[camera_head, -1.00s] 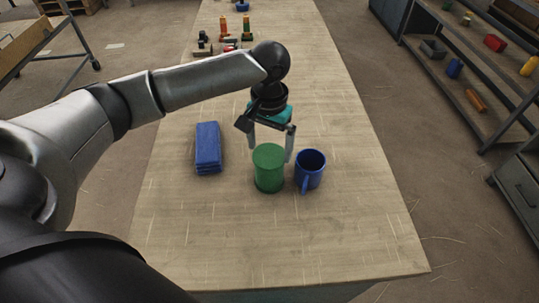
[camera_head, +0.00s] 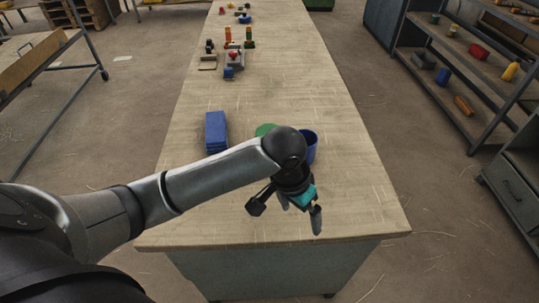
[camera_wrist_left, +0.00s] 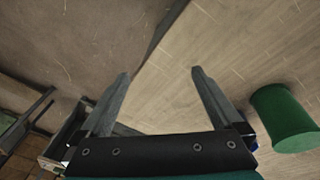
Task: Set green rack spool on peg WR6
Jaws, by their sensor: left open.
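The green spool (camera_head: 265,129) stands on the workbench, mostly hidden behind my left arm in the head view. My left gripper (camera_head: 301,212) is open and empty, over the near end of the bench, on the near side of the spool. Its two fingers (camera_wrist_left: 158,85) are apart with only bench and floor beyond them. I cannot make out a peg marked WR6. My right gripper is not in view.
A blue mug (camera_head: 311,148) stands close right of the spool. A blue folded stack (camera_head: 216,132) lies to the left. A shelf unit (camera_head: 440,98) is at the right. The bench's middle is clear.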

